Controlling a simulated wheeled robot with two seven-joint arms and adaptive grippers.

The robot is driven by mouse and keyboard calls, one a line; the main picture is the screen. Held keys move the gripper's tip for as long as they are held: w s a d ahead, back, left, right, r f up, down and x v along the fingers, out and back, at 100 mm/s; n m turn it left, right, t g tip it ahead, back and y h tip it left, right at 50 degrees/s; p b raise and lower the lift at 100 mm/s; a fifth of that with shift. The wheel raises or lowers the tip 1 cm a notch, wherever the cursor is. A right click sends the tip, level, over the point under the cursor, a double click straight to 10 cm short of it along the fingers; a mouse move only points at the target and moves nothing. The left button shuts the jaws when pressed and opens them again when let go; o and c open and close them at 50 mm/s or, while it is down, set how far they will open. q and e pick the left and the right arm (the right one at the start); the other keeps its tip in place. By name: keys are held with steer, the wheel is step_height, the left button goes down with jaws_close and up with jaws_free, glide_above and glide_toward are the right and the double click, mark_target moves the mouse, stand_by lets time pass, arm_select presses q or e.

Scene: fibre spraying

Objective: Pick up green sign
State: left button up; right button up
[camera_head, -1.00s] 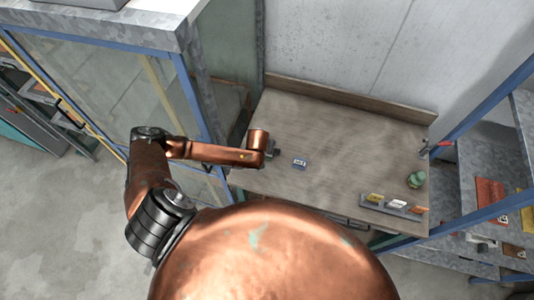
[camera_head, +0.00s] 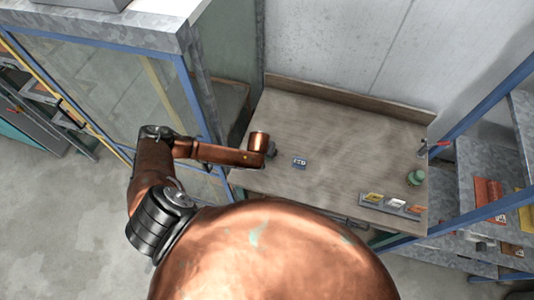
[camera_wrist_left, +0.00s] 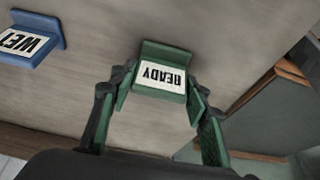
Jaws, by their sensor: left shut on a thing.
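The green sign (camera_wrist_left: 164,77) with a white label reading "READY" shows upside down in the left wrist view. My left gripper (camera_wrist_left: 158,92) is shut on it, with one finger against each side. In the head view my left arm reaches over the table's left end. There the gripper is mostly hidden behind its own wrist (camera_head: 262,143), and I cannot see the green sign. My right gripper is not in view.
A blue sign (camera_head: 299,162) lies on the wooden table (camera_head: 330,130); it also shows in the left wrist view (camera_wrist_left: 30,40). A tray (camera_head: 391,207) with coloured cards and a green object (camera_head: 415,178) are at the right end. The table's middle is clear.

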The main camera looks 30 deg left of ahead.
arm_select(q)
steer(key=c, duration=0.4)
